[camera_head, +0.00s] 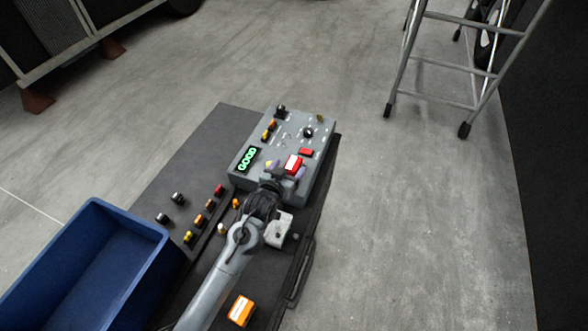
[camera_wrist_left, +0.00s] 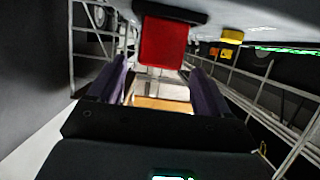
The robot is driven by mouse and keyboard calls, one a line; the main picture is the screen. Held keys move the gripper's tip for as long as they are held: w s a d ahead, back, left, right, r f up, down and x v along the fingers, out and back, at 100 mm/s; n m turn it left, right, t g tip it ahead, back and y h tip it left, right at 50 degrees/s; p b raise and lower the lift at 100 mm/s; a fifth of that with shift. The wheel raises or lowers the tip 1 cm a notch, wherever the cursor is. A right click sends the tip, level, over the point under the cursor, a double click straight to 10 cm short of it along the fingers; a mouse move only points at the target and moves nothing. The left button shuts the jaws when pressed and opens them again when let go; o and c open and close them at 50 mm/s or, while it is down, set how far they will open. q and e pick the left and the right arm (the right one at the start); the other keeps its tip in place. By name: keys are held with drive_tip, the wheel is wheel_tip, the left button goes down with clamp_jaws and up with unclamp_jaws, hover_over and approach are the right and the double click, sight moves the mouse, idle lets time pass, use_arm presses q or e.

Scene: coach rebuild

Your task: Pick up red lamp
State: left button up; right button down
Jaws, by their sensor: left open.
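A red lamp (camera_head: 293,162) with a pale label shows at the near right part of the grey control box (camera_head: 247,183). My left gripper (camera_head: 286,171) is at this lamp, its purple fingers on either side of it in the head view. In the left wrist view a red block (camera_wrist_left: 163,42) on a dark base stands against the grey panel, in line with the gap between the open fingers (camera_wrist_left: 158,82). I cannot tell whether the fingers touch it. A second, flatter red part (camera_head: 306,152) sits just beyond on the box. My right gripper is not in view.
The box has a green display (camera_head: 247,160), knobs and small yellow and orange parts. Several small lamps (camera_head: 200,219) lie on the dark bench (camera_head: 190,160). An orange lamp (camera_head: 240,310) is near the front. A blue bin (camera_head: 150,265) is at left, a ladder (camera_head: 440,100) at right.

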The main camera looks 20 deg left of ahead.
sight(295, 161)
use_arm(q)
drive_tip(key=shift+f+b+x, duration=0.2)
drive_tip(key=shift+b+x, duration=0.1)
drive_tip(key=shift+x, duration=2.85)
drive_tip(key=shift+s+d, duration=0.1)
drive_tip(key=c, duration=1.1)
